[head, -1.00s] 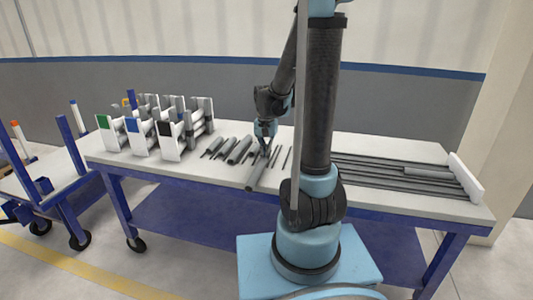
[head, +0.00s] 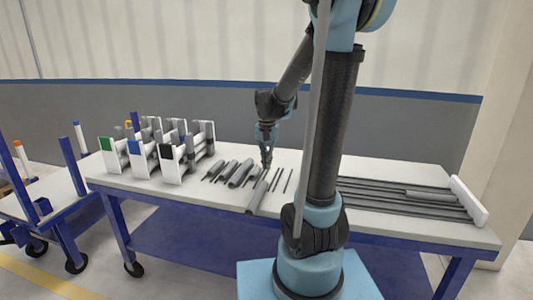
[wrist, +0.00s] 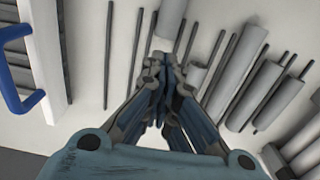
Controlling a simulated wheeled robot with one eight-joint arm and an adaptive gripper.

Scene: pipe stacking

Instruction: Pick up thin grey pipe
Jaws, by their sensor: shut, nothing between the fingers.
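Several thin grey pipes lie on the white table. Two thin pipes (head: 288,181) lie just right of my gripper (head: 266,166) in the head view. In the wrist view, thin pipes (wrist: 109,55) lie left of my gripper (wrist: 160,62) and others (wrist: 212,50) lie right of it. My gripper points down at the table, its fingers together and empty. A thick grey pipe (wrist: 170,18) lies just beyond the fingertips in the wrist view; it also shows in the head view (head: 257,198). The fingers hide part of the table below them.
Thicker pipes (head: 240,173) lie left of my gripper. White holders (head: 172,160) with pipes stand at the table's left. Long dark rods (head: 400,200) lie at the right against a white end block (head: 468,200). A blue-posted cart (head: 60,200) stands at the left.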

